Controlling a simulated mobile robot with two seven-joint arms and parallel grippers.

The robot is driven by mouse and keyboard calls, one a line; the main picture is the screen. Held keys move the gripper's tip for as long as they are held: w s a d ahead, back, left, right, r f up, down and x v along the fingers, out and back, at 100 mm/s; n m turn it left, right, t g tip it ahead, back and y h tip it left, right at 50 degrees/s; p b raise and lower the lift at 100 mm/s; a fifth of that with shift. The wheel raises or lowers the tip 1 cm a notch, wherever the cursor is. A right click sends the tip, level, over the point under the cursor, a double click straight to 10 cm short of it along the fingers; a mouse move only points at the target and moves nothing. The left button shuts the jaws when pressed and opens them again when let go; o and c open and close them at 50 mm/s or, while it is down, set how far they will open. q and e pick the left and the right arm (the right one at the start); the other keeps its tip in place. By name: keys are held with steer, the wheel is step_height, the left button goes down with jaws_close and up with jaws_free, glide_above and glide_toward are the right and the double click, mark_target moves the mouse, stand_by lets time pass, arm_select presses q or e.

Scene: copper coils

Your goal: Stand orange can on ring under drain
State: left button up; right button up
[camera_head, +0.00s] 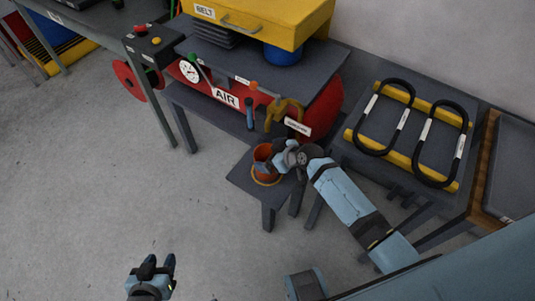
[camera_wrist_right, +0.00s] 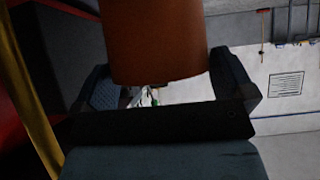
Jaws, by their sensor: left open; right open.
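The orange can (camera_head: 262,153) stands upright over the small low table, inside or on the yellow-orange ring (camera_head: 264,182), whose front edge shows below it. I cannot tell if its base is centred. My right gripper (camera_head: 273,161) is open at the can's right side. In the right wrist view the can (camera_wrist_right: 155,42) is between or just beyond the spread fingers (camera_wrist_right: 165,88). The brass-coloured drain pipe (camera_head: 284,106) curves down behind and right of the can, with a white tag (camera_head: 298,127). My left gripper (camera_head: 155,268) is open and empty over the floor.
The red AIR tank (camera_head: 225,98) and its bench stand behind the small table (camera_head: 240,178). A table to the right bears yellow bars with black coils (camera_head: 384,117). A yellow BELT drawer (camera_head: 260,18) is above.

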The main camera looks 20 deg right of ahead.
steer(key=v, duration=1)
arm_select(q)
steer(key=shift+r+p, duration=0.35)
arm_select(e)
steer(key=s+a+f+m+t+h, duration=0.2)
steer(key=s+m, duration=0.3)
steer(key=s, duration=1.2)
steer(key=shift+a+f+h, duration=0.5)
steer(key=shift+a+h, duration=0.2)
steer(key=shift+s, duration=0.1)
arm_select(q)
step_height(320, 180, up, 12)
steer(key=p, duration=1.3)
steer(key=shift+s+a+f, duration=0.25)
steer(key=shift+s+a, duration=0.1)
steer(key=shift+a, duration=0.1)
arm_select(e)
step_height(320, 180, up, 12)
steer(key=shift+s+d+f, duration=0.25)
steer(key=shift+s+d, duration=0.05)
steer(key=shift+d, duration=0.15)
arm_select(q)
steer(key=shift+d+r, duration=0.1)
steer(key=shift+r, duration=0.05)
arm_select(e)
steer(key=shift+w+r+t, duration=0.1)
steer(key=shift+r+t, duration=0.2)
